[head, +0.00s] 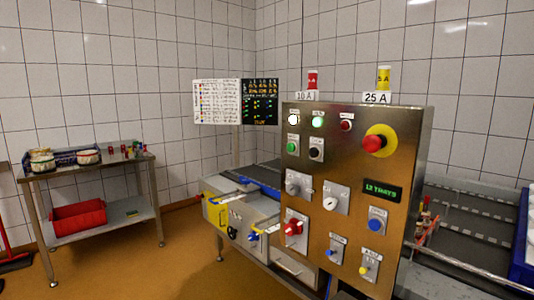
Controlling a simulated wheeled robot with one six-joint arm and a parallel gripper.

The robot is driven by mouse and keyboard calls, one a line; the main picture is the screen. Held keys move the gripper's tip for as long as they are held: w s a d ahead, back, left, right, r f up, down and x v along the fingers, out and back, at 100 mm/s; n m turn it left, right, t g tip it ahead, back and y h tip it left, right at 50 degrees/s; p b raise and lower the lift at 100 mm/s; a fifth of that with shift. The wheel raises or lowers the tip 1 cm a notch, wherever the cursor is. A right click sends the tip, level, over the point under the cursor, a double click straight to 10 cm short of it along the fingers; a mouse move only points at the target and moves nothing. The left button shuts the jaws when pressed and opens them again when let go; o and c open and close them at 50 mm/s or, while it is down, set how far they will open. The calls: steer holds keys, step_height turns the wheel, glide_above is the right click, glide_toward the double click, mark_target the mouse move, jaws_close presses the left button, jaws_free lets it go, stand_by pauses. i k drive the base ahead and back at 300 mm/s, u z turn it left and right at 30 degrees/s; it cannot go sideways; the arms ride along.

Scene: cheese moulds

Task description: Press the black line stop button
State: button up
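A steel control panel (345,170) stands upright right of centre in the head view. A small black button (315,153) sits on a light plate at its upper left, just right of a green button (292,147). Its label is too small to read, so I cannot confirm that it is the line stop. A large red mushroom button (374,143) on a yellow disc is at the panel's upper right. My gripper is not in view, and nothing covers the black button.
A steel table (95,170) stands far left. The brown floor (185,262) between is clear.

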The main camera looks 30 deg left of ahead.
mark_target(314, 152)
steer(key=u, duration=1.2)
